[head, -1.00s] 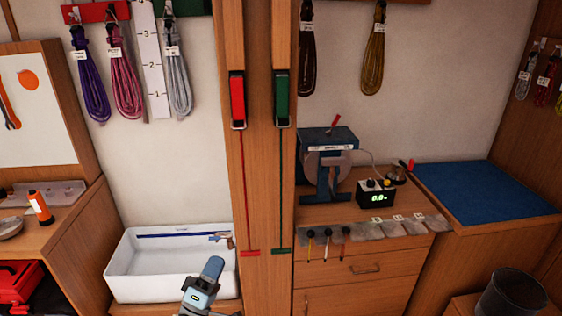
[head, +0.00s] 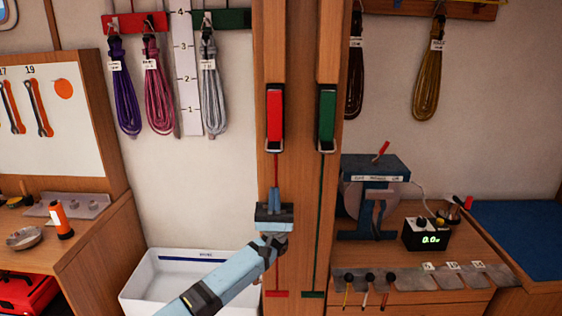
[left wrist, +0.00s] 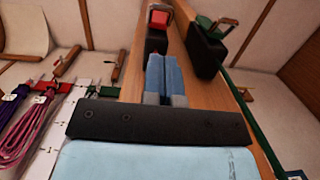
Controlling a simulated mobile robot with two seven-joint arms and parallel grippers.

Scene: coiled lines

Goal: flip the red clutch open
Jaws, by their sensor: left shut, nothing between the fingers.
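The red clutch (head: 275,112) is mounted on the wooden post, with a red line running down from it. It also shows in the left wrist view (left wrist: 158,18), above my fingertips. The green clutch (head: 326,115) sits beside it on the right, and in the left wrist view its dark body (left wrist: 205,52) is right of my fingers. My left gripper (head: 274,192) is shut and empty, pointing up in front of the post below the red clutch, apart from it in the head view. The gripper partly hides the red line. My right gripper is not in view.
The wooden post (head: 298,205) stands in the middle. A white basin (head: 140,290) is at lower left. A blue winder (head: 372,172) and a black meter box (head: 425,234) stand on the right cabinet. Coiled lines hang from the wall on both sides of the post.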

